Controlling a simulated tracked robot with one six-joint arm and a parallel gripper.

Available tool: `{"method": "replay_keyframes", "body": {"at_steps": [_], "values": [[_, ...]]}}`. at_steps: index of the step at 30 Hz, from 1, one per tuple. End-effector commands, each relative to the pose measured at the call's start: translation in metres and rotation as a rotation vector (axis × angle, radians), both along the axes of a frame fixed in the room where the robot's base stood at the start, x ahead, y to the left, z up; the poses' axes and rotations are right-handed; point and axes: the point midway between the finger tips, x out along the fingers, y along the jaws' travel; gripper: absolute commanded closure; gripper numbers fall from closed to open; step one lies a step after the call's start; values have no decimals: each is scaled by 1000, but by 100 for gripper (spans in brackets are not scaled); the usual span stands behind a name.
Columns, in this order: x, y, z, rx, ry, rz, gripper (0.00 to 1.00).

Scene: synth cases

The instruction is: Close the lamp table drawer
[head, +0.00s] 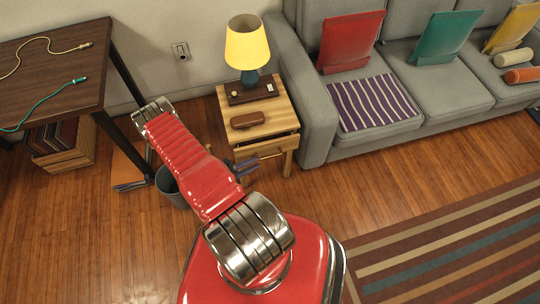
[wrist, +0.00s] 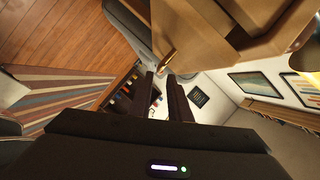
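The wooden lamp table (head: 284,112) stands against the wall, left of the sofa, in the head view. Its front, with a drawer (head: 272,150), faces my robot and is partly hidden by my gripper. How far the drawer stands out is hard to tell. My gripper (head: 246,166) is at the left part of the table's front, with its dark fingers slightly apart and nothing seen between them. In the wrist view, my gripper (wrist: 161,78) shows two separate fingers just below pale wooden parts of the table (wrist: 205,40). Contact cannot be made out.
A yellow-shaded lamp (head: 247,45), a dark box (head: 252,91) and a brown case (head: 248,120) stand on the table. The grey sofa (head: 312,95) is close on its right. A grey bin (head: 170,188) stands on the floor at left, partly behind my arm.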

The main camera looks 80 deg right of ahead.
Motion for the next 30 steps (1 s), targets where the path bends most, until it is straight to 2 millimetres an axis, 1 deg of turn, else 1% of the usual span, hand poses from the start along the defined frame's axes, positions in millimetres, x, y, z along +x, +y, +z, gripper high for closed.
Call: {"method": "replay_keyframes", "body": {"at_steps": [1,6,21,25,30], "values": [[-5,-5,-2,0,1,-2,83],[-18,-19,-6,1,1,-4,83],[-54,-59,-18,0,1,-2,83],[-58,-65,-19,0,0,-1,83],[-60,-67,-20,-1,0,1,83]]}}
